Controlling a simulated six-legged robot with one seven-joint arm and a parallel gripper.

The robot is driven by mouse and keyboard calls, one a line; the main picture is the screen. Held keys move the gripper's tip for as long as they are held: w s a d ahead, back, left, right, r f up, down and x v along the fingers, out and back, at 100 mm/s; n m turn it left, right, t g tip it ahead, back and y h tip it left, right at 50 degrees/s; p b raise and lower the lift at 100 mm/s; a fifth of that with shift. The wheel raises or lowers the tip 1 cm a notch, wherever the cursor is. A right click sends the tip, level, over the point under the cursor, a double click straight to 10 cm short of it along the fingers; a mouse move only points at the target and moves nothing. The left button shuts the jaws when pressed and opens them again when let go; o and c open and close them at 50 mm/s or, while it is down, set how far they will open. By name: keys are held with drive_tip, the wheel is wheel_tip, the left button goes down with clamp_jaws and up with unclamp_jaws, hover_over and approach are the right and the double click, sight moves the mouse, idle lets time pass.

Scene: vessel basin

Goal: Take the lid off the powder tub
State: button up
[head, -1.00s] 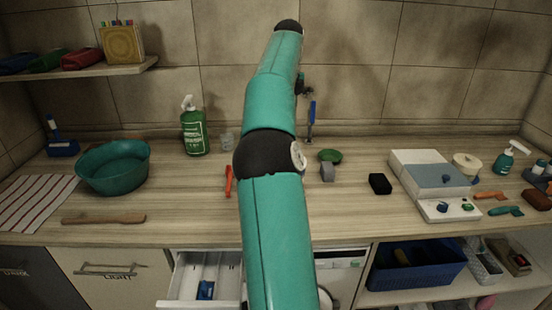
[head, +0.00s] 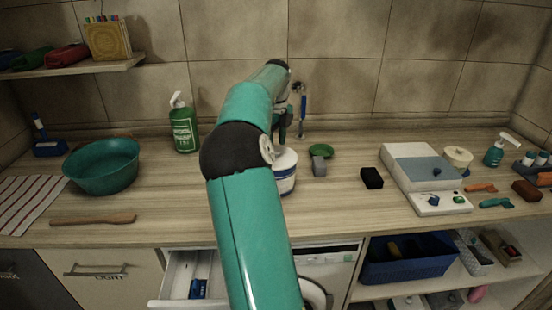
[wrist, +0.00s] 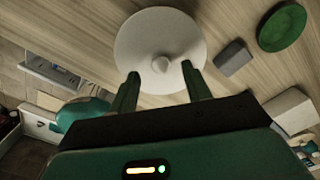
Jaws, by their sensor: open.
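The powder tub (head: 284,180), white with a blue band, stands on the counter, partly hidden behind my arm in the head view. Its round white lid (wrist: 150,28) has a small knob (wrist: 160,64) in the middle and is on the tub. My gripper (wrist: 161,71) is open and empty, its two green fingers pointing at the lid. In the wrist view the knob shows between the fingertips; I cannot tell the remaining gap. In the head view my gripper (head: 284,132) is above the tub.
A green dish (head: 320,150) and a grey block (head: 319,166) lie close right of the tub. A black block (head: 372,178) and a white-and-grey device (head: 425,170) are further right. An open drawer (head: 190,285) is below.

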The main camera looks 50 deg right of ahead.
wheel_tip(320, 180, down, 3)
drive_tip(key=shift+r, duration=0.15)
drive_tip(key=c, duration=1)
drive_tip(key=shift+r, duration=0.15)
clamp_jaws()
